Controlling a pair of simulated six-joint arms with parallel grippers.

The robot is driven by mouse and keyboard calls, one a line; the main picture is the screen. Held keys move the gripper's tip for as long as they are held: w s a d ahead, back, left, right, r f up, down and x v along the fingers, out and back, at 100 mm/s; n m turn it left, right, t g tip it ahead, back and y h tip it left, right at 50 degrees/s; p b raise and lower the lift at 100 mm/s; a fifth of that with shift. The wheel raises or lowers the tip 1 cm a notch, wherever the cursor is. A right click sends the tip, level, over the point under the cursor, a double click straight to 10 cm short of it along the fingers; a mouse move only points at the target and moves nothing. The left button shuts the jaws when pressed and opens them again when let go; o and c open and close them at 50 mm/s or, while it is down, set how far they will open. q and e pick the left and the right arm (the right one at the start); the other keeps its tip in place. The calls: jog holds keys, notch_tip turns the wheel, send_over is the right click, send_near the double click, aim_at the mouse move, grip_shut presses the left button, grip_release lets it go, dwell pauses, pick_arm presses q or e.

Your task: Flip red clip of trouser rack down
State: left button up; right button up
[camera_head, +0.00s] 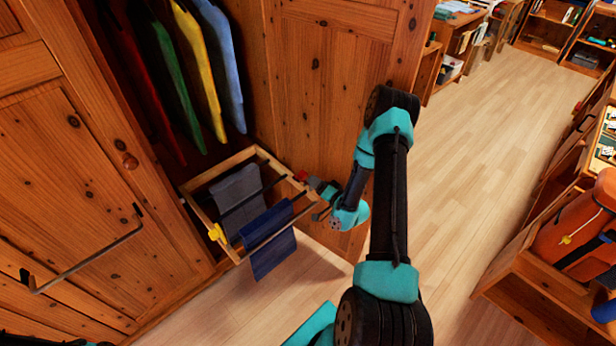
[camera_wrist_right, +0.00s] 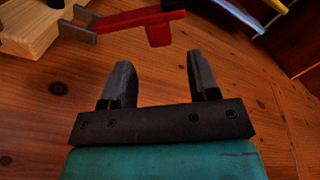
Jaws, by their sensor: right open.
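The wooden trouser rack (camera_head: 203,180) is pulled out of the wardrobe, with grey and dark blue trousers on its bars. The red clip (camera_head: 302,176) sits at the rack's right front corner. In the right wrist view the red clip (camera_wrist_right: 125,21) lies along a metal bracket beside the wooden frame (camera_wrist_right: 36,30), with a short tab hanging from it. My right gripper (camera_head: 318,197) is next to this corner. In the wrist view its fingers (camera_wrist_right: 159,58) are open and empty, just short of the clip and apart from it.
A yellow clip (camera_head: 216,232) is at the rack's left front corner. Hanging clothes (camera_head: 205,70) are behind the rack. An open wardrobe door (camera_head: 330,110) stands close behind my right gripper. The floor (camera_head: 460,130) to the right is clear.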

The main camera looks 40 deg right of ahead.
jog(key=s, duration=0.8)
jog(key=shift+s, duration=0.3)
